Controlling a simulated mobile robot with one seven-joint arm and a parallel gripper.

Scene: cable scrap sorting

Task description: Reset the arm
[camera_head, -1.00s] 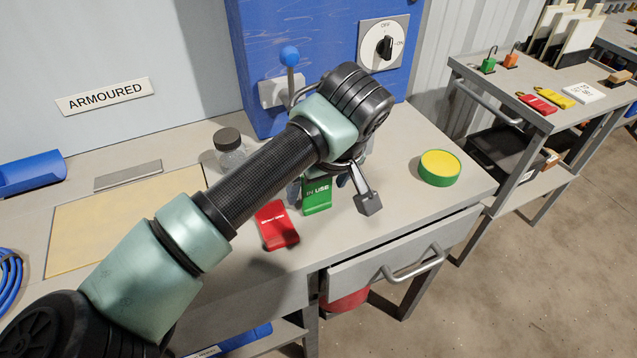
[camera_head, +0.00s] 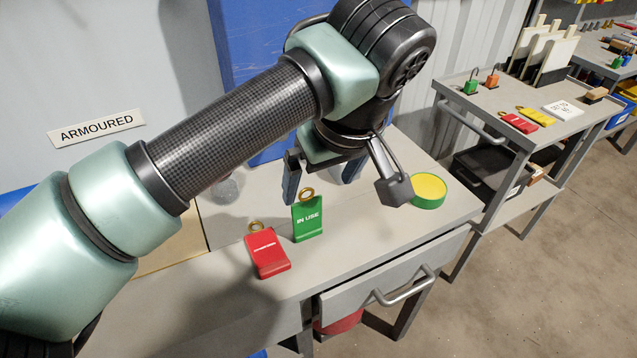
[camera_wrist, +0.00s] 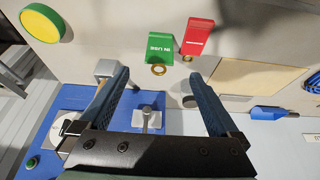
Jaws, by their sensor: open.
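My gripper (camera_wrist: 160,95) is open and empty in the wrist view, its two dark blue fingers spread apart. In the head view my gripper (camera_head: 322,178) hangs above the bench, partly hidden by my arm. A green IN USE tag (camera_head: 307,220) with a brass ring lies on the bench below it. It also shows in the wrist view (camera_wrist: 159,48). A red tag (camera_head: 267,256) with a brass ring lies left of the green one, and also shows in the wrist view (camera_wrist: 198,38). Neither tag is between the fingers.
A green and yellow round tin (camera_head: 428,188) stands at the bench's right end. A blue panel (camera_wrist: 95,98) with a lever (camera_wrist: 146,116) is at the back. A side cart (camera_head: 545,115) holds tags and padlocks. A drawer handle (camera_head: 405,288) sticks out in front.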

